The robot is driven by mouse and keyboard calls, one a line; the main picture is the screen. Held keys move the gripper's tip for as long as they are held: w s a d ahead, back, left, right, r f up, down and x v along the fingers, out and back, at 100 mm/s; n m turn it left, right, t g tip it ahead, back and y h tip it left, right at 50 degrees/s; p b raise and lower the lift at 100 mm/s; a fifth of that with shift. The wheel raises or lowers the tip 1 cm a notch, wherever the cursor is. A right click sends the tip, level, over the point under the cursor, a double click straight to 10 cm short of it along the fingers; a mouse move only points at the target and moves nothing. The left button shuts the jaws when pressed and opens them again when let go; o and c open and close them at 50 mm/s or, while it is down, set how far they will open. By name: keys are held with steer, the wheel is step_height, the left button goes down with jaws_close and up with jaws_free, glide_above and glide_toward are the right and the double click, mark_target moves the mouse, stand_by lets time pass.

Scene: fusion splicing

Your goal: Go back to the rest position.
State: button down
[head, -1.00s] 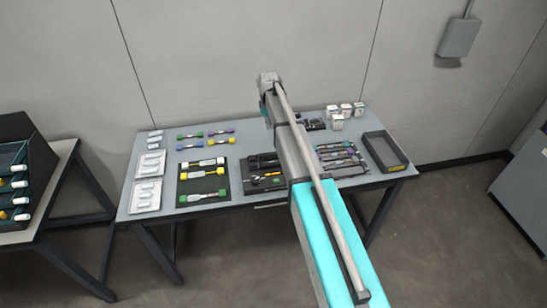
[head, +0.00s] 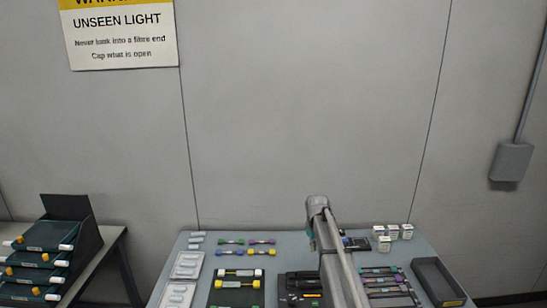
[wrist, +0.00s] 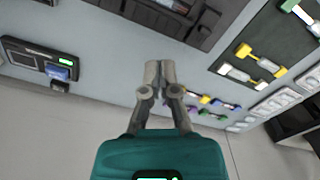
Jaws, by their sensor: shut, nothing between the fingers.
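My gripper (wrist: 160,72) shows in the wrist view with its two fingers together, shut and empty, above the grey workbench (wrist: 115,80). In the head view my arm reaches over the bench and hides the gripper's fingers and part of the black equipment behind it.
A black mat (head: 216,297) with capped tools lies left of my arm, beside white blister packs (head: 187,265). Small coloured-end pieces (head: 262,242) lie behind it. Small white boxes (head: 393,231) and an empty dark tray (head: 436,280) are at the right. A tiered rack (head: 72,235) stands far left.

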steer(key=s+m, duration=0.5)
steer(key=s, duration=2.5)
steer(key=shift+s, duration=0.25)
steer(key=shift+d, duration=0.1)
steer(key=c, duration=0.7)
jaws_free()
steer(key=shift+c, duration=0.2)
steer(key=w+a+r+n+t+p, duration=0.1)
steer(key=w+n, duration=0.7)
steer(key=w, duration=0.5)
steer(key=w+a+r+n+t+p, duration=0.1)
steer(key=w+a+n, duration=0.1)
steer(key=w+n, duration=0.7)
steer(key=w, duration=0.4)
steer(key=shift+a+r+n, duration=0.15)
steer(key=shift+r+n, duration=0.05)
steer(key=shift+n, duration=0.1)
steer(key=shift+f, duration=0.2)
steer(key=b, duration=1.4)
glide_toward(305, 272)
steer(key=f, duration=0.2)
steer(key=s+f, duration=0.2)
steer(key=f, duration=0.1)
steer(key=shift+a+f, duration=0.3)
steer(key=shift+a, duration=0.05)
